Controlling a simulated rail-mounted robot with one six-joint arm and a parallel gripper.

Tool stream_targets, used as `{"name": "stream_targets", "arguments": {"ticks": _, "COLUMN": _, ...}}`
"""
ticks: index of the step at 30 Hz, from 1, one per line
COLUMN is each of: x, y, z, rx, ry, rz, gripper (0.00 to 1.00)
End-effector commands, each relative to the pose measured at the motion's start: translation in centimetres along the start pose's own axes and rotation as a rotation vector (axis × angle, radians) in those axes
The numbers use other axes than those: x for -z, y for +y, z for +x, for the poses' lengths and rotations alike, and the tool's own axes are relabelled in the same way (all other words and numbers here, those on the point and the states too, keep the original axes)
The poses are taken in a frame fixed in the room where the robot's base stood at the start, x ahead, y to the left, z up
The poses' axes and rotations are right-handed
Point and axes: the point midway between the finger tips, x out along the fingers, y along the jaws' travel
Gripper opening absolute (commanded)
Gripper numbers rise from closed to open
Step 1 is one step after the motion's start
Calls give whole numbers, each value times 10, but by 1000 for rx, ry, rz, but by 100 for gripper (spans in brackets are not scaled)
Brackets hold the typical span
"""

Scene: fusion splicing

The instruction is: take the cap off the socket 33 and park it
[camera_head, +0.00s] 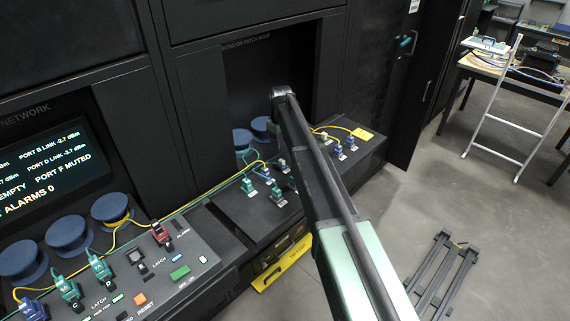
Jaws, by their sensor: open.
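My arm (325,190) reaches from the bottom right up to the recessed bay under the sign on the black cabinet. My gripper is not visible; the arm link hides the space below its far end. The sloped panel (305,202) under this bay carries several small connectors or caps. Green ones (249,188) stand left of the arm, and blue ones (338,152) stand to its right. No number 33 can be read, so I cannot tell which is socket 33 or its cap. A parking place cannot be identified.
The left control panel (185,262) has plugged connectors, buttons and a red plug (162,235). Blue round spools (68,233) stand behind it. A yellow cable (205,195) runs between the panels. A black rail frame (440,275) lies on the floor; a white ladder (495,100) stands right.

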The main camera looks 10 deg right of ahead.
Motion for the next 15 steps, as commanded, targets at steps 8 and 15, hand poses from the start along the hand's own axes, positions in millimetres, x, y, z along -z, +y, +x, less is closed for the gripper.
{"name": "stream_targets", "arguments": {"ticks": 8, "x": 0, "y": 0, "z": 18, "rx": 0, "ry": 0, "rz": 0, "gripper": 49}}
{"name": "stream_targets", "arguments": {"ticks": 15, "x": 0, "y": 0, "z": 54, "rx": 0, "ry": 0, "rz": 1, "gripper": 49}}
